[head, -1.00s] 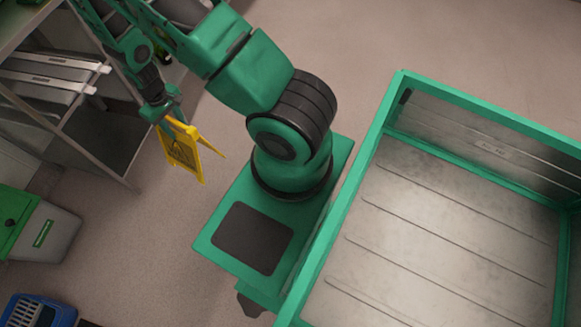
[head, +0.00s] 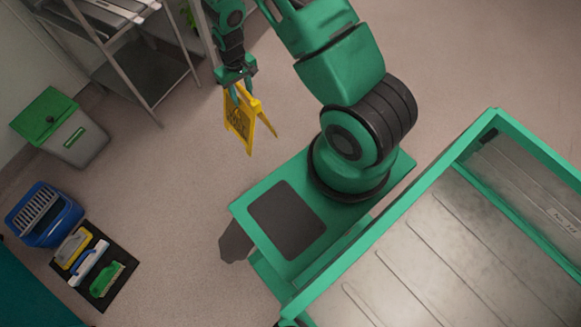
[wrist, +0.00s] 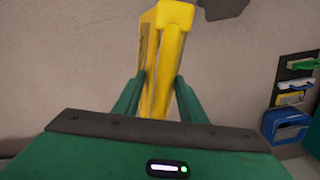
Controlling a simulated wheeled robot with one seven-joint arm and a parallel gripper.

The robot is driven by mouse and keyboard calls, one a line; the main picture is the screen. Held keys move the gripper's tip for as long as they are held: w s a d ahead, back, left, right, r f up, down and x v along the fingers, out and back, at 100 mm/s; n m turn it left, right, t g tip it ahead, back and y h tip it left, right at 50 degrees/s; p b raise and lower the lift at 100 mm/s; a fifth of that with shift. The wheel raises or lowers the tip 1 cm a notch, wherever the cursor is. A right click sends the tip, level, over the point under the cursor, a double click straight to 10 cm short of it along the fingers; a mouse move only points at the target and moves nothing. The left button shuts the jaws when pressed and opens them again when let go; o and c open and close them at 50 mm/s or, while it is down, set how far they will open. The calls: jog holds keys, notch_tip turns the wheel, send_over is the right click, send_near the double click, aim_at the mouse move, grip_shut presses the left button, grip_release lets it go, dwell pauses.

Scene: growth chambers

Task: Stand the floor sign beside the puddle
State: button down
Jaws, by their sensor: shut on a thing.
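The yellow floor sign (head: 240,125) hangs below my gripper (head: 242,92) in the head view, its two panels spread apart at the bottom. My gripper is shut on its top edge. In the wrist view the sign (wrist: 165,55) stands between the two green fingers. It appears to be held above the floor. A dark grey patch on the floor, which looks like the puddle (head: 235,243), lies beside my base at its left edge, partly hidden by it. The wrist view shows a dark patch (wrist: 222,8) at the top edge. The sign is apart from it.
A grey bin with a green lid (head: 75,140), a blue basket (head: 45,215) and a black mat (head: 122,270) with brushes are at left. A metal rack (head: 150,75) stands at upper left. Floor between mat and puddle is clear.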

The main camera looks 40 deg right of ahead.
jog(key=shift+s+a, duration=0.2)
jog(key=shift+s, duration=0.15)
jog(key=w+d+f, duration=0.1)
jog(key=d+f, duration=0.1)
jog(key=f, duration=0.2)
jog(key=w+d+f+n, duration=0.1)
jog(key=f, duration=0.2)
jog(key=w+d+f+n, duration=0.1)
jog(key=d+f, duration=0.1)
jog(key=f, duration=0.2)
jog(key=shift+d+f, duration=0.35)
jog(key=d+f+n, duration=0.2)
jog(key=d+f, duration=0.3)
jog(key=f, duration=0.6)
jog(key=s+d+f, duration=0.1)
jog(key=s+f, duration=1)
jog(key=s, duration=0.1)
jog(key=shift+f, duration=0.15)
jog(key=c, duration=1.1)
grip_release()
